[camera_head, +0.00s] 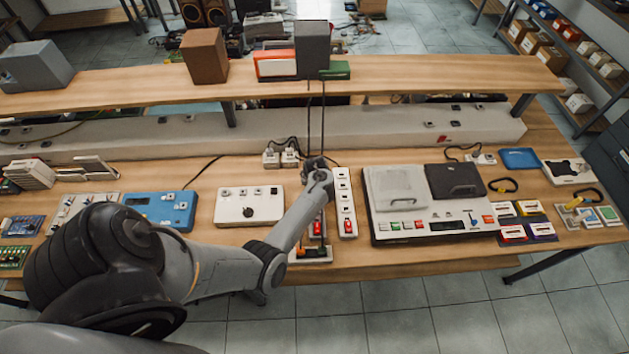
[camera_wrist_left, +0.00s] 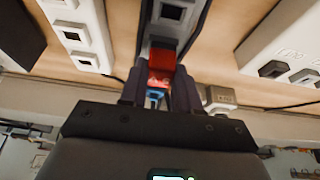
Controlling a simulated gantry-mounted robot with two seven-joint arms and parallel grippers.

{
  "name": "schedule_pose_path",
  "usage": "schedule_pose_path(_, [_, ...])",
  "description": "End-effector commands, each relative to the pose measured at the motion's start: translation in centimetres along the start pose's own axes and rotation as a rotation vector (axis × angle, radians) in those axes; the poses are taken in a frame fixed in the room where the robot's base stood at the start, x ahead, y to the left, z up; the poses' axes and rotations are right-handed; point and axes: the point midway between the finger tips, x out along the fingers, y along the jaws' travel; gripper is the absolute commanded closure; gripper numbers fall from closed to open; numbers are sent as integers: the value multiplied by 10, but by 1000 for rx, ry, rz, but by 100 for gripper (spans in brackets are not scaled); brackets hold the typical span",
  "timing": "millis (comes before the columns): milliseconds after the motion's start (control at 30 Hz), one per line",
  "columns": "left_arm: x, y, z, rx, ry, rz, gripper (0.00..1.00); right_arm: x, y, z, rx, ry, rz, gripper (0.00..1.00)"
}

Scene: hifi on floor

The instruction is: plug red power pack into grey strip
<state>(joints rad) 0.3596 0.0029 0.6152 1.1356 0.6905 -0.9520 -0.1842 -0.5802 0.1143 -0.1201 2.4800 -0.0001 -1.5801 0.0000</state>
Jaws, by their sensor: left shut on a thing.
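My left gripper (camera_wrist_left: 158,88) is shut on the red power pack (camera_wrist_left: 162,62), which sits between its two dark fingers in the left wrist view. I cannot tell whether the pack touches the strip or is seated in a socket. In the head view the left arm reaches over the bench, and its hand hides the pack and the far part of the grey strip (camera_head: 317,213). My right gripper is not in view.
A white strip (camera_head: 345,203) lies close to the right of the grey one. A white box (camera_head: 249,206) stands to the left, and a large console (camera_head: 425,205) to the right. A raised shelf (camera_head: 420,78) spans the back.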

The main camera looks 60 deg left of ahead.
Motion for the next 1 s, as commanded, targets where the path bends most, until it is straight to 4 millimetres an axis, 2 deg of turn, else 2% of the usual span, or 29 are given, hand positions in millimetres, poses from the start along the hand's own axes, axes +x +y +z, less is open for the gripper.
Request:
schedule_pose_path(467, [0, 0, 0, 0, 1, 0, 96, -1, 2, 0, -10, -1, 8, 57])
schedule_pose_path(500, [0, 0, 0, 0, 1, 0, 67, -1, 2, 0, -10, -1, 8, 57])
schedule_pose_path(700, [0, 0, 0, 0, 1, 0, 39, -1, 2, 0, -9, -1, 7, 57])
schedule_pose_path(1000, [-1, 0, 0, 1, 1, 0, 39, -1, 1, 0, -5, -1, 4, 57])
